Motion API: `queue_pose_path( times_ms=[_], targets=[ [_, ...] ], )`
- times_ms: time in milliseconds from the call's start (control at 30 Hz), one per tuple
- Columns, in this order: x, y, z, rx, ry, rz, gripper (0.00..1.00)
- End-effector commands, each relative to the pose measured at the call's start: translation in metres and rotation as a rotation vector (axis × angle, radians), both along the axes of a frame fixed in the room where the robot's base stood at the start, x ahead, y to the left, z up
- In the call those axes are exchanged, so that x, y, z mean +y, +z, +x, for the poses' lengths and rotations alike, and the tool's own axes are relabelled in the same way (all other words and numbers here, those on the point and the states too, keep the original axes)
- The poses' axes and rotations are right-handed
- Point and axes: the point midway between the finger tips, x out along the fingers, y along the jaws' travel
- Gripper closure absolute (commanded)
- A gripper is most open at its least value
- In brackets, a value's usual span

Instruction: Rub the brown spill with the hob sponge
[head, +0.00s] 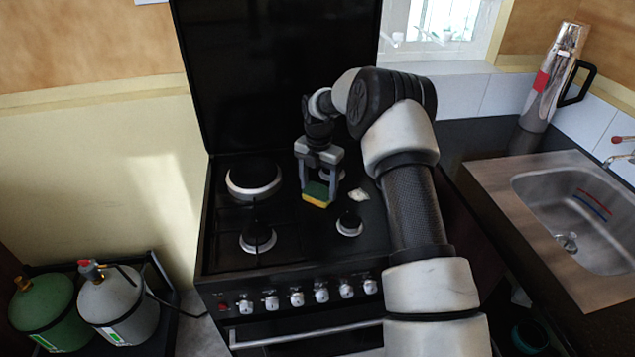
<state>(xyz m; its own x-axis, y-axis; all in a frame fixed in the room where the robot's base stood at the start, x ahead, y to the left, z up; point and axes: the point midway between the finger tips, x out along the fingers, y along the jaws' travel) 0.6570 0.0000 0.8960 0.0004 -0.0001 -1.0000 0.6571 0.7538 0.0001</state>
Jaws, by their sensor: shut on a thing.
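The hob sponge (317,198), green on top and yellow below, is between the fingers of my gripper (318,187). My gripper points down and is shut on the sponge over the middle of the black hob (295,235), among the burners. The sponge is at or just above the hob surface; I cannot tell whether it touches. I cannot make out a brown spill in the head view. My arm and gripper cover part of the hob's right and back.
A small white object (359,195) lies on the hob right of the sponge. Raised burners (258,237) surround it. A steel sink (590,215) and a tall flask (552,80) are at right. Gas bottles (118,300) stand at lower left. The hob's front left is clear of my arm.

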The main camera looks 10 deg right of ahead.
Motion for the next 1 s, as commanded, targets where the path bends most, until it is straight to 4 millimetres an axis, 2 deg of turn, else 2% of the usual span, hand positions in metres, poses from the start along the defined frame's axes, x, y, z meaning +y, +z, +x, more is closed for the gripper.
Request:
queue_pose_path(
  times_ms=[100,333,700,900,1000],
  targets=[
    [0.000,0.001,-0.009,0.000,0.001,0.000,0.53],
    [0.000,0.001,-0.016,-0.001,0.000,0.000,0.53],
    [0.000,-0.003,-0.046,0.001,0.000,0.000,0.53],
    [0.000,-0.002,-0.049,0.005,-0.001,0.000,0.53],
    [0.000,-0.002,-0.045,0.004,0.000,0.000,0.53]
  ],
)
